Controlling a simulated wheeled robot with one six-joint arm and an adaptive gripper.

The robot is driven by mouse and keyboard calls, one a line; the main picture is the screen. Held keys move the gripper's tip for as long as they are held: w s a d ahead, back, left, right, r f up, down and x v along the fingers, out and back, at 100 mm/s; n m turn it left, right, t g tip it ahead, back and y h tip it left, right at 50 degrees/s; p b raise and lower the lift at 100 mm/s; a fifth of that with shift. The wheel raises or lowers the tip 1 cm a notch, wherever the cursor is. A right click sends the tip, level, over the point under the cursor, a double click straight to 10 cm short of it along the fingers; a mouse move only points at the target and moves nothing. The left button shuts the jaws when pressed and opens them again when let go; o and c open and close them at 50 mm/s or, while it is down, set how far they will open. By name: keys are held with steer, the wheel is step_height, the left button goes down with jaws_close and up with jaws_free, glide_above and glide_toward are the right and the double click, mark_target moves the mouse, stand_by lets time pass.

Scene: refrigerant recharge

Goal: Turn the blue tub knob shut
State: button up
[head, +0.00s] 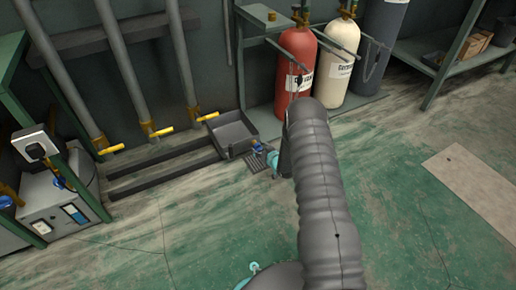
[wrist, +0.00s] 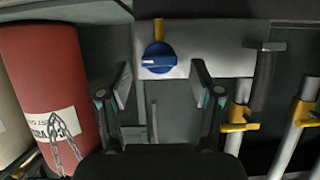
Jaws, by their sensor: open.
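The blue tub knob (wrist: 158,57) is round, with a pale pointer mark lying roughly sideways in the wrist view. It sits at the pale grey tub wall (wrist: 215,58), below a short brass-yellow pipe. In the head view the knob (head: 257,146) is a small blue spot at the front of the dark grey tub (head: 222,132). My gripper (wrist: 160,78) is open and empty, its two fingers apart on either side of the knob's line. The knob shows just beyond the fingertips; I see no contact. In the head view my arm hides most of the gripper.
Red (head: 296,70) and cream (head: 338,60) cylinders stand behind my arm. Grey pipes with yellow handles (head: 160,132) rise left of the tub. A floor grate (head: 258,163) lies before it. A grey machine (head: 62,208) stands at left.

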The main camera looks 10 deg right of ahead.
mark_target(258, 147)
steer(key=shift+x, duration=1.95)
steer(key=c, duration=1.1)
